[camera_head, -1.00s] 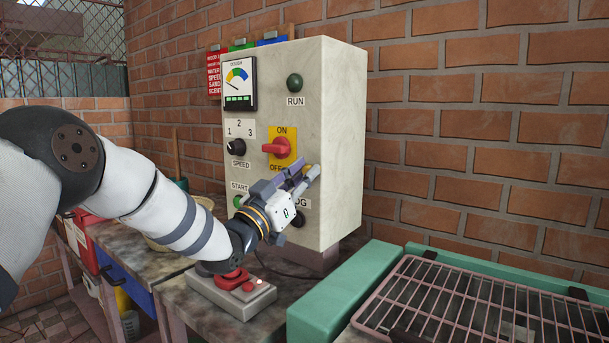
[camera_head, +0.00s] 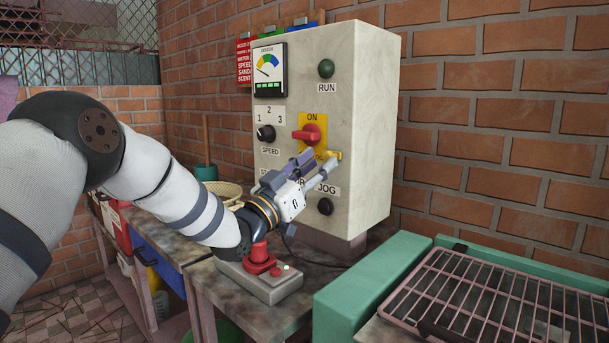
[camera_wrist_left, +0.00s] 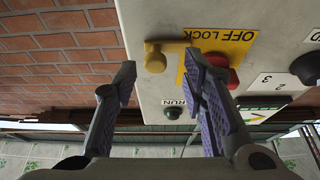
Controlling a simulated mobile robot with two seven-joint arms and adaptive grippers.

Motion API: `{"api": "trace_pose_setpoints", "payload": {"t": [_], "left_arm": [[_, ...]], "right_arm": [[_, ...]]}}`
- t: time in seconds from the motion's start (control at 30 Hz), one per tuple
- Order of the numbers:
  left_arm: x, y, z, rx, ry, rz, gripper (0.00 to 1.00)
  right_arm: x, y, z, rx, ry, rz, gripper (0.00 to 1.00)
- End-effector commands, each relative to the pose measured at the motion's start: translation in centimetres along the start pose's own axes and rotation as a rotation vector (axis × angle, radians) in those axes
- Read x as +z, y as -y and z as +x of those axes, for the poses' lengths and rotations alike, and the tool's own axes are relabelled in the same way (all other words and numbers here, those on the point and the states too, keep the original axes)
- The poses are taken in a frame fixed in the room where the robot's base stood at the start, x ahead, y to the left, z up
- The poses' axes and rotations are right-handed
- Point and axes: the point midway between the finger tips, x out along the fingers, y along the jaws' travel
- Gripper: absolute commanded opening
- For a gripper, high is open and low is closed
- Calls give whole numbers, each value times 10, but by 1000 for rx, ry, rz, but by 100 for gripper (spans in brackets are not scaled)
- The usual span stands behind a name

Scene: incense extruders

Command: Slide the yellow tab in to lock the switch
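The yellow tab (camera_head: 335,155) sticks out at the lower right of the switch plate on the grey control box. In the left wrist view, which is upside down, the tab has a round knob (camera_wrist_left: 154,60) and a bar running towards the yellow "OFF LOCK" plate (camera_wrist_left: 222,40). The red switch handle (camera_head: 307,135) sits on that plate below "ON". My left gripper (camera_head: 318,163) is open in front of the box, close to the tab. In the wrist view the tab shows between and beyond the spread fingers (camera_wrist_left: 161,78), which hold nothing. My right gripper is not in view.
The box also carries a speed knob (camera_head: 265,133), a green RUN button (camera_head: 326,69) and a dark JOG button (camera_head: 325,207). A red-button pedestal (camera_head: 262,278) stands below my left wrist. A green-framed wire rack (camera_head: 480,300) lies at right.

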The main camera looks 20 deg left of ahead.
Motion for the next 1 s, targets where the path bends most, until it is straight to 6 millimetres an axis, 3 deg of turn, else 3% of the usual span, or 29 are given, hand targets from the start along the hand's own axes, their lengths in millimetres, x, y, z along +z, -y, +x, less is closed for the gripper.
{"api": "trace_pose_setpoints", "payload": {"t": [0.2, 0.4, 1.0], "left_arm": [[0, 1, -60, -2, 2, -3, 38], [0, 1, -93, -2, 0, 0, 38], [0, 1, -98, -1, -1, 1, 38]], "right_arm": [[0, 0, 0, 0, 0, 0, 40], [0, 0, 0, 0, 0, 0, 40], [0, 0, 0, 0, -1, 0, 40]]}}
